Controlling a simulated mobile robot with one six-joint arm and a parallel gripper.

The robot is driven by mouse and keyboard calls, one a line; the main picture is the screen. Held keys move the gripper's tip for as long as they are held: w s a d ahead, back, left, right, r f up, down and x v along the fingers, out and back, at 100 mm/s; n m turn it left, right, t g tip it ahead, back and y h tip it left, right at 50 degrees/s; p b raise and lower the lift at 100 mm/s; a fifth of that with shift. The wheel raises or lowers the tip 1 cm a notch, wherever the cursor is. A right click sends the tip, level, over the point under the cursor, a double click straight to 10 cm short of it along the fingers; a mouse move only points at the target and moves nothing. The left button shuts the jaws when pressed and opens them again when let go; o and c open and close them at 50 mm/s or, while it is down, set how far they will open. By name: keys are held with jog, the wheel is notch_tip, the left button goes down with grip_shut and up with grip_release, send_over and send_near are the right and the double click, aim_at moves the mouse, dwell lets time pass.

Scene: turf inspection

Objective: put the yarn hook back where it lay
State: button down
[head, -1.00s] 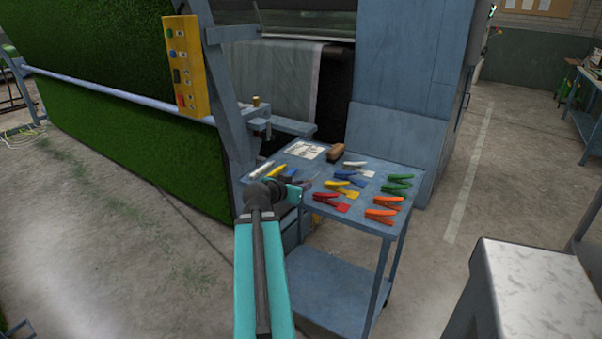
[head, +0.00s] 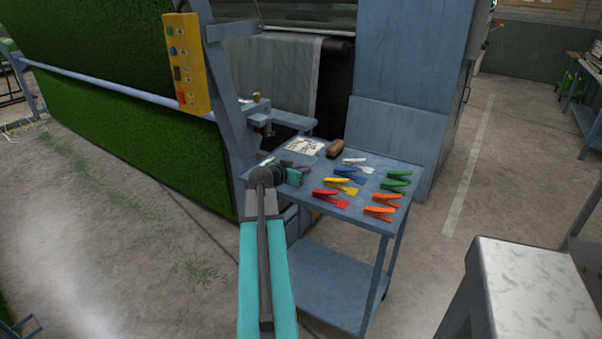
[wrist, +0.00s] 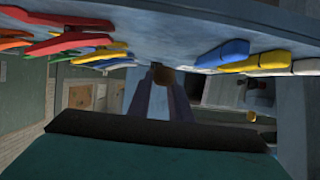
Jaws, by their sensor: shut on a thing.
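My gripper (head: 304,169) is low over the left part of the blue cart top (head: 357,213), left of the coloured clips. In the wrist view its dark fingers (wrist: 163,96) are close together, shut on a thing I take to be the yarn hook. The hook itself is hardly visible; my gripper and wrist hide it in the head view. A brown shape shows by the fingertips in the wrist view; I cannot tell whether it is held or lies beyond. I cannot tell whether the hook touches the cart.
Red (head: 330,198), orange (head: 380,214), green (head: 396,186), yellow and blue clips lie on the cart's right half. A brown block (head: 335,148) and a printed sheet (head: 306,146) lie at the back. Blue (wrist: 222,54) and yellow handles show in the wrist view.

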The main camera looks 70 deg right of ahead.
jog(key=shift+w+d+f+p, duration=0.1)
jog(key=shift+w+d+p, duration=0.15)
jog(key=shift+d, duration=0.55)
jog(key=shift+w+d+f+p, duration=0.1)
jog(key=shift+w+d, duration=0.2)
jog(key=shift+d, duration=0.45)
jog(key=shift+d, duration=0.1)
jog(key=shift+w+d, duration=0.15)
jog(key=shift+d, duration=0.05)
jog(key=shift+d+f+p, duration=0.1)
jog(key=shift+f+p, duration=0.6)
jog(key=shift+f, duration=1.05)
jog(key=shift+f, duration=0.15)
jog(key=c, duration=1.6)
grip_release()
jog(key=shift+r, duration=0.2)
